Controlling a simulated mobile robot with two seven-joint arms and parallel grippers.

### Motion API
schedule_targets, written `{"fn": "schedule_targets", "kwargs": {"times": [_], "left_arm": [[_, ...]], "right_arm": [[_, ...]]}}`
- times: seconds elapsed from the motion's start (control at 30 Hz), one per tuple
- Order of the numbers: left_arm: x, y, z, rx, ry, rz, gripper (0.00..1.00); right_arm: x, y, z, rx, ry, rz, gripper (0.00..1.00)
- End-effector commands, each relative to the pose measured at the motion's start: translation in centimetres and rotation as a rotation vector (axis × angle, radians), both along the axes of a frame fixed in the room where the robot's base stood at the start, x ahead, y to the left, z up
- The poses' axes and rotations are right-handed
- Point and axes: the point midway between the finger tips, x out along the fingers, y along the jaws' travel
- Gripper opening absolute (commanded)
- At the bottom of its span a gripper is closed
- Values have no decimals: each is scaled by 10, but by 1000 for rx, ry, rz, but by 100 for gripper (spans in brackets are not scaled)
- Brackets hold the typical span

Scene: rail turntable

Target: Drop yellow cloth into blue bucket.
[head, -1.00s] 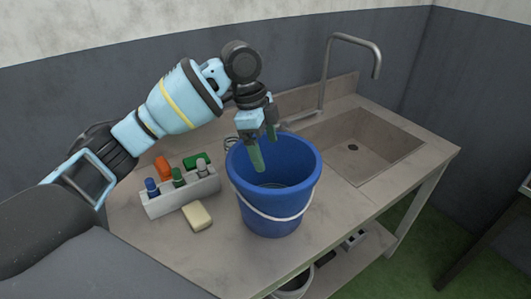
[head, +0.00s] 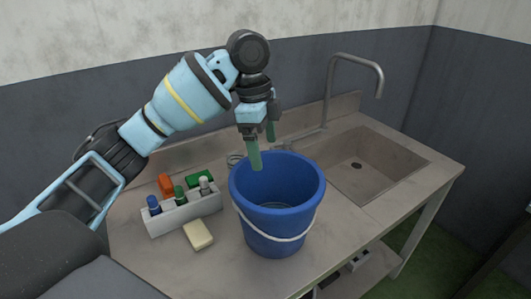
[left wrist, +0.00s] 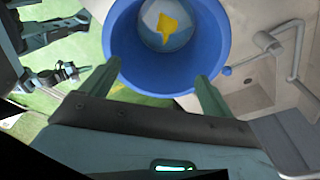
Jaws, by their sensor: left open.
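The blue bucket (head: 278,215) stands upright on the counter in the head view, its white handle hanging at the front. Its rim also shows in the left wrist view (left wrist: 122,45). The yellow cloth (left wrist: 170,27) lies inside on the bucket's bottom in the left wrist view; the bucket wall hides it in the head view. My left gripper (head: 262,153) is open and empty, fingers pointing down, above the back-left rim. In the left wrist view its fingers (left wrist: 158,72) are spread apart. Arm parts, perhaps my right arm, show small at that view's left; their jaws are unclear.
A grey caddy (head: 185,214) with bottles stands left of the bucket, a pale sponge (head: 198,235) in front. Orange (head: 166,184) and green (head: 200,178) items lie behind the caddy. The sink (head: 375,165) and tall faucet (head: 350,62) are right of the bucket.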

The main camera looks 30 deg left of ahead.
Motion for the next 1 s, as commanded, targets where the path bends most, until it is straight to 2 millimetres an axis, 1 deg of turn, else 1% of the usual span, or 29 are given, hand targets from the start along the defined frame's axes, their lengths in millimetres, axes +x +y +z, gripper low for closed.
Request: {"fn": "schedule_targets", "kwargs": {"times": [0.03,0.13,0.3,0.4,1.0], "left_arm": [[0,2,10,2,-3,1,87],[0,4,26,2,-3,3,87],[-1,7,41,3,1,1,87],[-1,7,47,2,1,1,87],[-1,8,49,2,2,1,87]], "right_arm": [[0,0,0,0,-1,0,0],[1,0,1,-1,-2,0,0],[1,0,1,-1,-2,0,0],[1,-1,1,-2,-2,1,0],[0,-1,0,-3,-2,1,0]]}}
